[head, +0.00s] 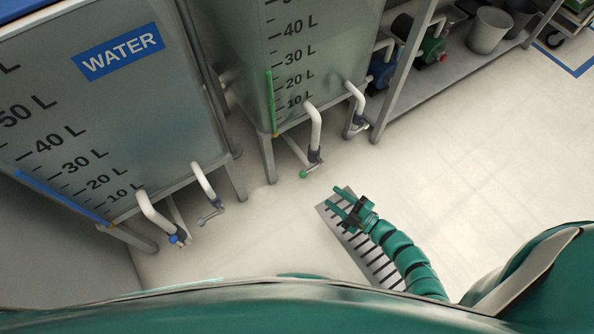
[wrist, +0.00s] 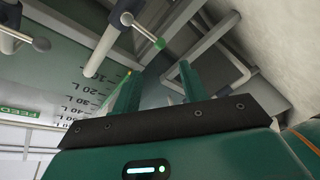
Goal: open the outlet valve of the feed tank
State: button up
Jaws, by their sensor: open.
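The feed tank (head: 310,50) is the tank with the green level strip in the head view; its FEED label (wrist: 17,113) shows in the wrist view. Its front outlet pipe (head: 314,125) ends in a dark valve (head: 314,156). The valve's lever has a green knob (head: 303,174), also seen in the wrist view (wrist: 160,43). My gripper (head: 338,202) is open and empty, to the lower right of the knob in the head view. In the wrist view my gripper (wrist: 160,70) has the knob beyond its fingertips, between their lines. No contact is visible.
A second pipe with a grey-knobbed valve (head: 352,130) stands right of the feed outlet. The WATER tank (head: 110,110) at left has a blue-knobbed valve (head: 178,238). A slotted grating (head: 372,262) lies below my gripper. Shelving (head: 440,70) stands at right; the right floor is clear.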

aim_at(302, 174)
jog(key=b+x, duration=0.4)
jog(key=x, duration=1)
jog(key=shift+w+f+b, duration=0.1)
jog(key=shift+b, duration=0.3)
jog(key=shift+x, duration=0.8)
grip_shut()
